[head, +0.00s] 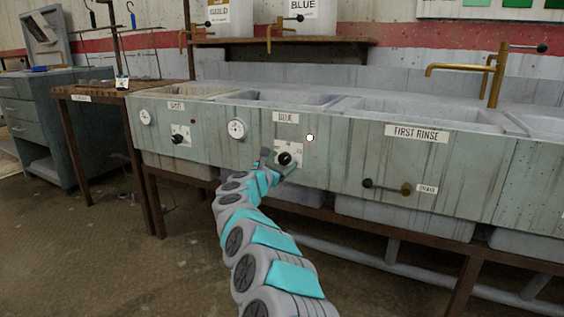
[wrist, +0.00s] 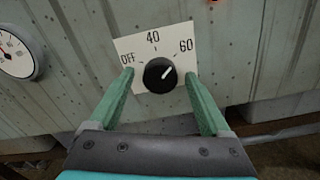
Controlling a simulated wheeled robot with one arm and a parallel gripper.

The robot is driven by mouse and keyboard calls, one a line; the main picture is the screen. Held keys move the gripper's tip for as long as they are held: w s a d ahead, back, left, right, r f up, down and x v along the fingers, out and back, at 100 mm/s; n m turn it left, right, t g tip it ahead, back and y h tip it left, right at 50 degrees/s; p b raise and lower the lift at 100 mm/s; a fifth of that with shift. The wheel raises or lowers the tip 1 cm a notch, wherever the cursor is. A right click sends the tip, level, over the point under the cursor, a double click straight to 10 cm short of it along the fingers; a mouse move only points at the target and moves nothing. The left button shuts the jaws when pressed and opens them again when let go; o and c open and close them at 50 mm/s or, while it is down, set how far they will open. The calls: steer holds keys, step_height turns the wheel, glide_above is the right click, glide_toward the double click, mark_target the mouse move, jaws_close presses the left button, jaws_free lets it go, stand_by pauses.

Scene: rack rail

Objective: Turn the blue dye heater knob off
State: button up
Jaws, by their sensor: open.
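The blue dye heater knob (head: 284,158) is a black round knob on a white plate, below the "BLUE" label (head: 286,118) on the sink front. In the wrist view the knob (wrist: 160,75) has a white pointer line aimed up and right, between the 40 and 60 marks. The dial plate (wrist: 152,42) reads OFF, 40 and 60. My gripper (wrist: 158,80) is open, with one green finger on each side of the knob and gaps between. In the head view my gripper (head: 278,165) is at the knob and partly covers the plate.
A round gauge (head: 237,129) is left of the knob, and a small white lit lamp (head: 310,138) is above right. Another knob (head: 178,139) sits farther left on the panel. A drain lever (head: 386,187) sticks out at the right. The floor in front is clear.

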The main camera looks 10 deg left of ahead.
steer(key=shift+c, duration=0.4)
jaws_close()
